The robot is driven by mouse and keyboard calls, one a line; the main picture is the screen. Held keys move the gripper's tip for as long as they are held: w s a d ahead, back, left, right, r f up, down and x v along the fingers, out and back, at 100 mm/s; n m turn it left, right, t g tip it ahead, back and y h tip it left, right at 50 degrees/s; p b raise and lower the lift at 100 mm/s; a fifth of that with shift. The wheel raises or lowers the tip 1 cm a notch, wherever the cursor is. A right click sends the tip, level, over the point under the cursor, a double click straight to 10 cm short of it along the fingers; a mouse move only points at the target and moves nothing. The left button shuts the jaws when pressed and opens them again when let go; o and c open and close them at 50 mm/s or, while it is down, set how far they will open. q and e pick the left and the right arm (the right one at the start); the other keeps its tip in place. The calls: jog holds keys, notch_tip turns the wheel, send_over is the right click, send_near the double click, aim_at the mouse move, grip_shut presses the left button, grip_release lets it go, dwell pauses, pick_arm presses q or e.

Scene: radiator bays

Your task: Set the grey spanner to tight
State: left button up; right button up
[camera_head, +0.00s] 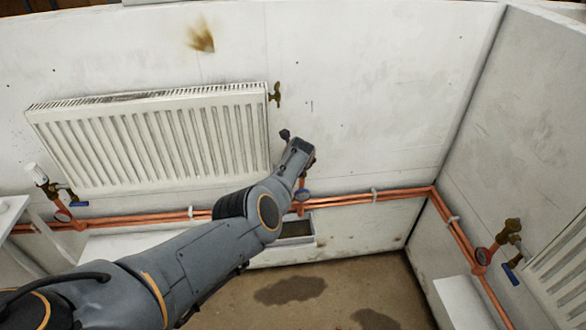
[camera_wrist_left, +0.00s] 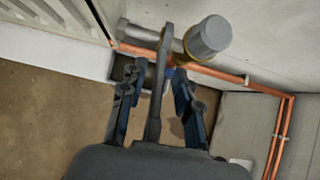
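In the left wrist view the grey spanner (camera_wrist_left: 158,85) runs lengthwise between the two fingers of my left gripper (camera_wrist_left: 154,72). Its far end lies beside a brass valve (camera_wrist_left: 192,60) with a grey cylindrical cap (camera_wrist_left: 210,36). The fingers stand apart, with a gap visible on each side of the spanner, so the gripper looks open around it. The spanner's near end is hidden by the gripper body. In the head view my left arm reaches to below the radiator's right end, and the wrist hides the fingers and most of the valve. My right gripper is not in view.
A white radiator (camera_head: 155,140) hangs on the wall behind my arm. Copper pipes (camera_head: 372,196) run low along the wall and around the corner. Another valve (camera_head: 509,234) is on the right wall.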

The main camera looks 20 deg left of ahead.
pick_arm(q)
jog(key=shift+r, duration=0.1)
jog(key=shift+w+r, duration=0.1)
jog(key=shift+r, duration=0.45)
notch_tip(320, 180, up, 9)
jog(key=shift+f, duration=0.15)
